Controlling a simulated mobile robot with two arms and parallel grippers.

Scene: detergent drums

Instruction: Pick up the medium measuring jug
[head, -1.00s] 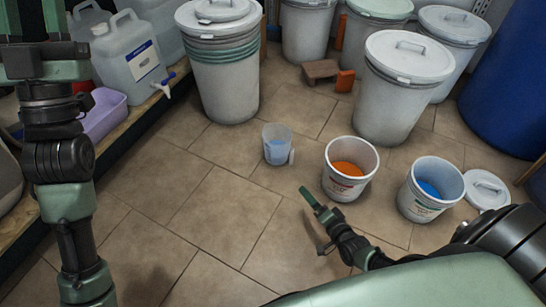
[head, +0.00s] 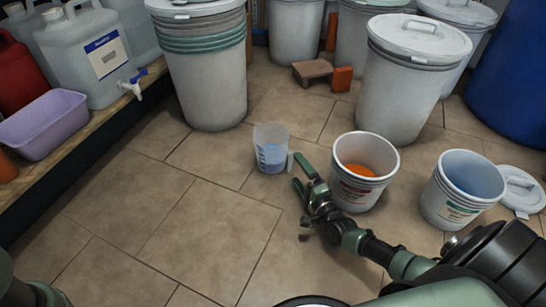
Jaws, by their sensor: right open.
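I cannot tell whether a finger touches the handle. Only a bit of my left arm shows at the bottom left; its gripper is out of view.
A white bucket with orange contents (head: 351,190) stands close right of my gripper. Another open bucket (head: 444,212) and a loose lid (head: 521,189) are farther right. Large lidded drums (head: 205,85) stand behind. A shelf with a purple tub (head: 42,125) runs along the left. Floor at left is clear.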

